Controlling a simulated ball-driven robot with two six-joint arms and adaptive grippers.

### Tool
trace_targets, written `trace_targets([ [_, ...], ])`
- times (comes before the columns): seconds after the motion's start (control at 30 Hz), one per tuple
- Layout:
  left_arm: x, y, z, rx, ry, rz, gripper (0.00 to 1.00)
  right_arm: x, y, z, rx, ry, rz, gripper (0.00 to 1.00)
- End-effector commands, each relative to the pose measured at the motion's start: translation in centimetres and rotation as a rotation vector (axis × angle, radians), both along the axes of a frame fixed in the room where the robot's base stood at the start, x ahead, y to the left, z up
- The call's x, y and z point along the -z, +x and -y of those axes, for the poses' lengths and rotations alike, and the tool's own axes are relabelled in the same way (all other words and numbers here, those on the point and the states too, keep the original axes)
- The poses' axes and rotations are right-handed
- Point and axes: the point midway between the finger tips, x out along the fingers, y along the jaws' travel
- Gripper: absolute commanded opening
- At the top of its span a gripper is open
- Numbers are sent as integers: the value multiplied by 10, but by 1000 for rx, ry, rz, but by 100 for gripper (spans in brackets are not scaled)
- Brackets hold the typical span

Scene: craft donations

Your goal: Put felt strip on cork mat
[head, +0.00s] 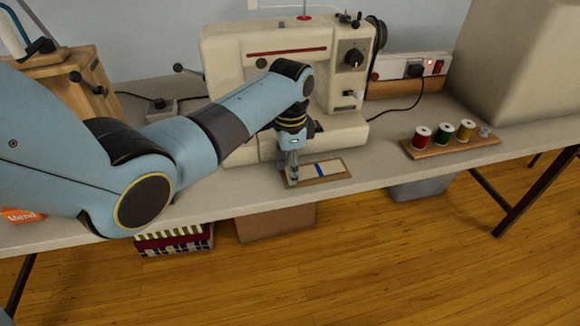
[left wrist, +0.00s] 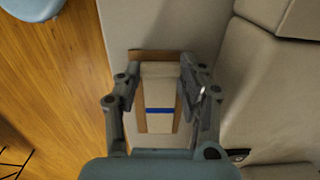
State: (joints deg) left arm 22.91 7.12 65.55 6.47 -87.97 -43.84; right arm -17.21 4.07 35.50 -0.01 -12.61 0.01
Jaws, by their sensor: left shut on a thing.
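The cork mat (head: 346,174) is a brown rectangle on the table's front part, before the sewing machine. The felt strip (head: 309,173) is cream with a blue band and lies over the mat, with brown mat showing around it. In the left wrist view the strip (left wrist: 159,97) runs lengthwise along the mat (left wrist: 148,55). My left gripper (head: 293,180) points down at the mat's left end and is shut on the strip, one finger at each long side (left wrist: 158,76). Whether the strip fully touches the mat is hard to tell. My right gripper is not in view.
The sewing machine (head: 260,62) stands just behind the mat. A wooden board (head: 480,146) with several thread spools is to the right. A power strip (head: 405,75) with a cable lies behind. The table's front edge is close to the mat.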

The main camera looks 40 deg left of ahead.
Motion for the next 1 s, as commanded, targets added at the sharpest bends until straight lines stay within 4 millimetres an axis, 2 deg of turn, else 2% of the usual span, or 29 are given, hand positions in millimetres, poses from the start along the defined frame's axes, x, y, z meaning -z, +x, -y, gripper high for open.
trace_targets([
  [0.03,2,0,0,0,0,0,24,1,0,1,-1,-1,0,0],
  [0.07,2,0,0,0,0,0,40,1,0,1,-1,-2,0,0],
  [0.23,2,0,0,0,0,0,62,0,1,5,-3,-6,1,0],
  [0.57,-3,0,0,0,1,1,62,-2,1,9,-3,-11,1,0],
  [0.67,-16,1,0,0,0,3,62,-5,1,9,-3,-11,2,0],
  [1.0,-91,1,0,0,1,3,62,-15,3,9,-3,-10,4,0],
])
